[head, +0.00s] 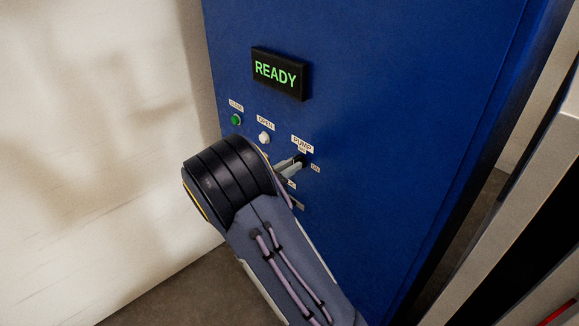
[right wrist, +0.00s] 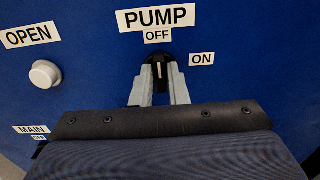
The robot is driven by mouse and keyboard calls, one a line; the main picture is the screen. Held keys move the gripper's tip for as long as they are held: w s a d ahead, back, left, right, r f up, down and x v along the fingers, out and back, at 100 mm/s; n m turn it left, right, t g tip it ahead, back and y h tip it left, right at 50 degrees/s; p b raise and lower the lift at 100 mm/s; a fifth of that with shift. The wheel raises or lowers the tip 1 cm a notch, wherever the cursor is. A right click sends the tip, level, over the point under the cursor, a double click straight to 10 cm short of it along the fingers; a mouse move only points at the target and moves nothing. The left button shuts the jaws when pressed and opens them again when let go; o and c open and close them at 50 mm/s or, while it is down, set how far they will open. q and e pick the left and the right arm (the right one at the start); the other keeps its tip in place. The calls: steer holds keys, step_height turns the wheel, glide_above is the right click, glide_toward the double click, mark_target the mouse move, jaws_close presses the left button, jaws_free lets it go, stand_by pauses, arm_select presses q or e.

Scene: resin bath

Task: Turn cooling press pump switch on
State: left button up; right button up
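The pump switch (right wrist: 158,70) is a black rotary knob on the blue panel, under the PUMP label (right wrist: 156,18). Its pale mark points up at the OFF label (right wrist: 157,37); the ON label (right wrist: 202,59) is to its right. In the head view the switch (head: 300,159) is partly hidden by my right gripper (head: 289,169). In the right wrist view, the grey fingers of the right gripper (right wrist: 160,75) stand on either side of the knob's handle, with little gap, and appear shut on it. My left gripper is not in view.
A lit READY display (head: 279,73) is above. A green CLOSE button (head: 236,120) and a white OPEN button (head: 264,138) are left of the switch. A MAIN label (right wrist: 32,130) is lower left. A pale wall (head: 90,130) stands at left.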

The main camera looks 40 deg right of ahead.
jaws_close()
steer(key=shift+s+f+m+b, duration=0.15)
steer(key=shift+m+b, duration=4.05)
steer(key=shift+m, duration=0.3)
steer(key=shift+s+f+m+b, duration=0.1)
steer(key=shift+f+m+b, duration=0.05)
steer(key=shift+m+b, duration=4.2)
steer(key=shift+m, duration=0.25)
steer(key=shift+o, duration=2.4)
jaws_free()
